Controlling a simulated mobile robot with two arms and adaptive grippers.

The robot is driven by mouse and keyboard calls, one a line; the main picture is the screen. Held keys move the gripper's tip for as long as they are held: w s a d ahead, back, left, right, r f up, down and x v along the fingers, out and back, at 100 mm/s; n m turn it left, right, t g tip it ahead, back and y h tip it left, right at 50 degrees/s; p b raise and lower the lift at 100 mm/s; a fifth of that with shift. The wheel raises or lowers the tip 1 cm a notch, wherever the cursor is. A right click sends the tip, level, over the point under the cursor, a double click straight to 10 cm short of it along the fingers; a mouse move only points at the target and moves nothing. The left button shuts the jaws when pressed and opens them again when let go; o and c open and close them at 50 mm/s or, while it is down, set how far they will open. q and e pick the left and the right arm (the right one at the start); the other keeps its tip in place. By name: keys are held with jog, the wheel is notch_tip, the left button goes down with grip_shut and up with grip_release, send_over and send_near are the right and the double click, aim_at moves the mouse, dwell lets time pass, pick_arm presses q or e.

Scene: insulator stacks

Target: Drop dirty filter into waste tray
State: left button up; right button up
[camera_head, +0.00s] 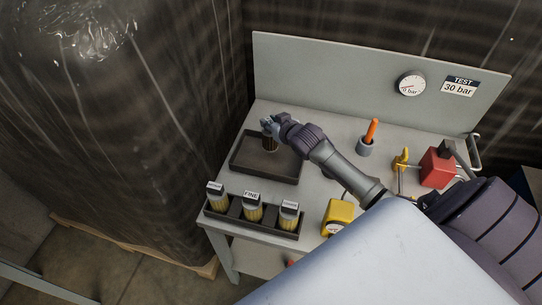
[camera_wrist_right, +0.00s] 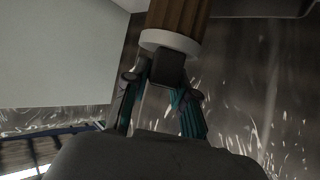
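I cannot tell whether the filter's lower end touches the tray floor. My left gripper is not in view.
A dark rack (camera_head: 266,225) with several labelled yellow filters stands in front of the tray. A back panel (camera_head: 330,80) rises behind.

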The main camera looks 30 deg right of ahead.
jog(key=o, duration=0.4)
jog(key=shift+o, duration=0.2)
jog(key=shift+s, duration=0.2)
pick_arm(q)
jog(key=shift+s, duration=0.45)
pick_arm(e)
jog(key=v, duration=1.1)
jog(key=shift+s+r, duration=0.25)
jog(key=shift+s, duration=0.05)
jog(key=shift+a, duration=0.15)
